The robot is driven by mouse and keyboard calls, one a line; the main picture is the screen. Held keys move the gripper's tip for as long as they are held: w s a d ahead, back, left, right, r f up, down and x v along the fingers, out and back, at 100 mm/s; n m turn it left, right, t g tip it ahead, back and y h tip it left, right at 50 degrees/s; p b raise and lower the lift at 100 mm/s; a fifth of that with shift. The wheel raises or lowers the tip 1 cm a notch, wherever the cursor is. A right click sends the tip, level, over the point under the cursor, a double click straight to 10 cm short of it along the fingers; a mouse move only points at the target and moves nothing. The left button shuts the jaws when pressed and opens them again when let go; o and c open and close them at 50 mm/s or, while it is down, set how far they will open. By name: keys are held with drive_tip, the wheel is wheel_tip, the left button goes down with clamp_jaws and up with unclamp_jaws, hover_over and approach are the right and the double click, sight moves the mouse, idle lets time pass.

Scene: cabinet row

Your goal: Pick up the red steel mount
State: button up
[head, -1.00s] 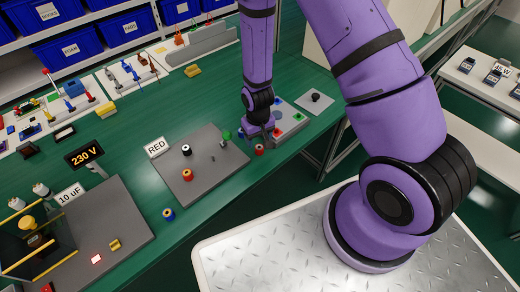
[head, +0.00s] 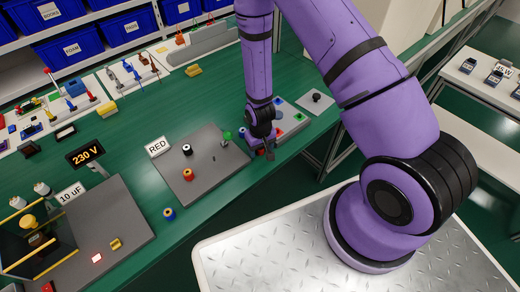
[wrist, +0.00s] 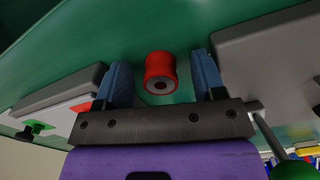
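A red spool-shaped mount (wrist: 160,66) with a dark centre hole shows in the wrist view, over the green bench top. My gripper (wrist: 163,78) is open, with one blue-padded finger on each side of the mount and a visible gap on both sides. Whether the mount is fully between the fingertips in depth, I cannot tell. In the head view my gripper (head: 264,147) is low over the bench between the grey plate and the grey box, and it mostly hides the mount there.
A grey box with coloured squares (head: 295,117) stands close behind my gripper. A blue spool (head: 169,214) stands at the bench front.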

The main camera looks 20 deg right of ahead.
drive_tip(key=c, duration=1)
drive_tip(key=shift+o, duration=0.2)
drive_tip(key=shift+r, duration=0.2)
